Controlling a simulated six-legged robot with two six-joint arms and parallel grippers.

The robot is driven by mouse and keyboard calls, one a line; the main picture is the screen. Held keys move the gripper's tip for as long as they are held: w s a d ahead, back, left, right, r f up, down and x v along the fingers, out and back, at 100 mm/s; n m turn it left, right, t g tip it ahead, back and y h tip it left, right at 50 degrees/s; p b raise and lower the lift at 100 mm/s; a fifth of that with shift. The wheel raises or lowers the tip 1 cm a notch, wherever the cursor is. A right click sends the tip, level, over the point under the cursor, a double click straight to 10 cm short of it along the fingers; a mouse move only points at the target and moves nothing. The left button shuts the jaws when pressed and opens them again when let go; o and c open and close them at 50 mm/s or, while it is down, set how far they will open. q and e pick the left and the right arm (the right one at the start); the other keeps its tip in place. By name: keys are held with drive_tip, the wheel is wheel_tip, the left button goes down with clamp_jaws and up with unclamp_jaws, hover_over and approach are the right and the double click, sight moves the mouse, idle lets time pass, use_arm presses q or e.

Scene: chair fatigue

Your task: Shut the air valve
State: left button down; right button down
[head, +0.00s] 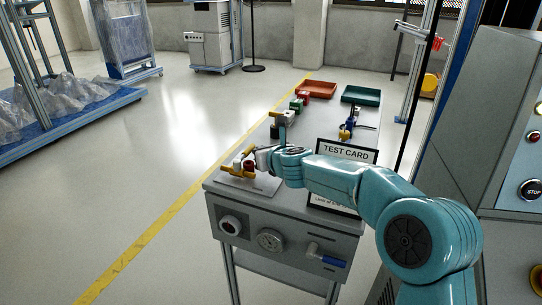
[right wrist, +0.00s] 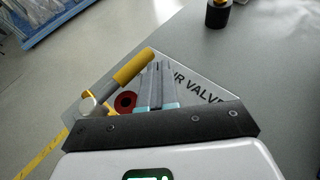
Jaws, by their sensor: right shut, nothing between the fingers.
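The air valve has a yellow lever handle (right wrist: 133,67), a pale metal fitting (right wrist: 92,104) and a red round part (right wrist: 125,102). It is mounted on a plate whose visible lettering reads "IR VALVE" (right wrist: 205,88). In the head view the yellow handle (head: 236,173) is at the cart's near left corner. My right gripper (head: 262,155) is over the plate, its arm coming in from the right. In the right wrist view its fingers (right wrist: 158,70) are together and empty, right of the yellow handle; I cannot tell whether they touch it. My left gripper is not in view.
The grey cart (head: 290,205) carries a "TEST CARD" sign (head: 347,151), a red tray (head: 318,90), a green tray (head: 361,96) and small fixtures. A blue-handled lever (head: 330,260) is on its front. A grey cabinet (head: 490,120) stands right. Floor left of the cart is clear.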

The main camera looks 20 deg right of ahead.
drive_tip(key=b+v, duration=0.1)
drive_tip(key=v, duration=0.4)
drive_tip(key=shift+s+r, duration=0.1)
drive_tip(key=shift+s, duration=0.15)
drive_tip(key=v, duration=1)
drive_tip(key=shift+s, duration=0.15)
